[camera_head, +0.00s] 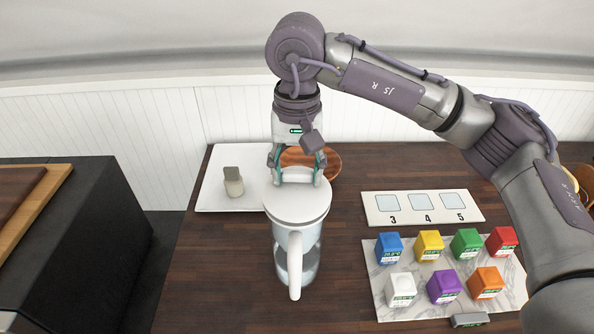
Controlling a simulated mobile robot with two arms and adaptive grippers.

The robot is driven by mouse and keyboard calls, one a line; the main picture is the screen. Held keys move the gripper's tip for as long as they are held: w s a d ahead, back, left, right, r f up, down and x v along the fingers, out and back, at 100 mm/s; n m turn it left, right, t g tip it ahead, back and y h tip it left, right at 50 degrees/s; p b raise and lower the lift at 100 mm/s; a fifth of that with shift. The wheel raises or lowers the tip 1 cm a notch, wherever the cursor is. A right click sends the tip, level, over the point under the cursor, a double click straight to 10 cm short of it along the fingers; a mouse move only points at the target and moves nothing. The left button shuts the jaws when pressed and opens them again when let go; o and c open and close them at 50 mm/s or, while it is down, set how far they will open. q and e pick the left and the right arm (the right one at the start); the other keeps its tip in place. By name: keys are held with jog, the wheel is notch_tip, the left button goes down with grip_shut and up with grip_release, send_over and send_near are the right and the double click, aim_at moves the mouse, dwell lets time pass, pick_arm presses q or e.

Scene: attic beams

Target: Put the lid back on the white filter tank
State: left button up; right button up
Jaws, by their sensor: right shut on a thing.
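The white filter tank (310,262) stands upright on the dark wooden table, with a clear body and a white handle facing me. The round white lid (297,206) is level over the top of the tank and covers its opening. I cannot tell whether it rests fully on the rim or sits slightly above it. My right gripper (297,180) points down from above and is shut on the raised grip of the lid. The grip is partly hidden between the fingers. My left gripper is out of view.
A white board (215,195) with a small grey-capped bottle (233,182) lies left of the tank. A brown round plate (330,163) is behind it. A numbered card (425,221) and a marble tray (384,278) with several coloured blocks lie right. A black cabinet (95,250) stands left.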

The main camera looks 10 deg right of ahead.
jog(key=shift+b, duration=0.35)
dwell(0.7)
jog(key=shift+f+b, duration=0.45)
jog(key=shift+f, duration=0.05)
dwell(0.6)
jog(key=o, duration=1.4)
jog(key=shift+c, duration=0.2)
